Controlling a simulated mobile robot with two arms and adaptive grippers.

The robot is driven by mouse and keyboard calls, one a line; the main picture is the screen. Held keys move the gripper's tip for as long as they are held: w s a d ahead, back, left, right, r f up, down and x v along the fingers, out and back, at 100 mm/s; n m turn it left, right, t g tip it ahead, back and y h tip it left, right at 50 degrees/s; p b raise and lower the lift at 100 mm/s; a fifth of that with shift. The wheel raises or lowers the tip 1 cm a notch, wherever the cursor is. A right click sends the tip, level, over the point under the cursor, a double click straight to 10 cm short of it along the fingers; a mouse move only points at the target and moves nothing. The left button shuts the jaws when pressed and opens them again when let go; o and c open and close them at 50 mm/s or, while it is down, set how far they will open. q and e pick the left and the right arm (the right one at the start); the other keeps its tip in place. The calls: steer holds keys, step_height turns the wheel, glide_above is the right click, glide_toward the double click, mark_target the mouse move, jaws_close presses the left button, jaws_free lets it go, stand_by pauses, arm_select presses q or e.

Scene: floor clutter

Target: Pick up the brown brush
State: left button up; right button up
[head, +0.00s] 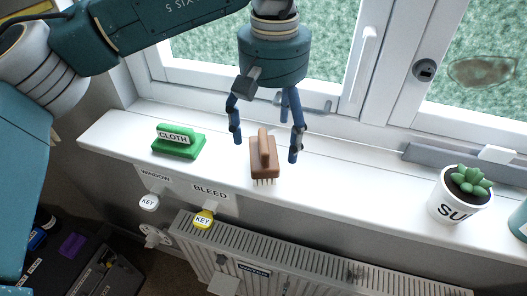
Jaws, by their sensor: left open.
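The brown brush (257,170) lies on the white windowsill (340,188), with its raised handle on top and pale bristles showing at its front edge. My left gripper (266,146) hangs above and slightly behind the brush, pointing down. Its fingers are spread apart, one to the left of the brush and one to the right. No contact between fingers and brush can be made out. My right gripper is not in view.
A white pot with a succulent (459,207) stands at the right. The window frame (200,78) rises behind. Key tags (203,220) and a radiator (300,262) are below. The sill between brush and pot is clear.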

arm_select(q)
steer(key=f+p, duration=0.1)
steer(key=f, duration=0.2)
steer(key=shift+w+a+f+p, duration=0.1)
steer(key=shift+a+f+p, duration=0.1)
steer(key=shift+p, duration=0.15)
steer(key=shift+f, duration=0.3)
steer(key=shift+d, duration=0.1)
steer(key=shift+c, duration=1)
steer(key=c, duration=0.9)
steer(key=shift+c, duration=1.4)
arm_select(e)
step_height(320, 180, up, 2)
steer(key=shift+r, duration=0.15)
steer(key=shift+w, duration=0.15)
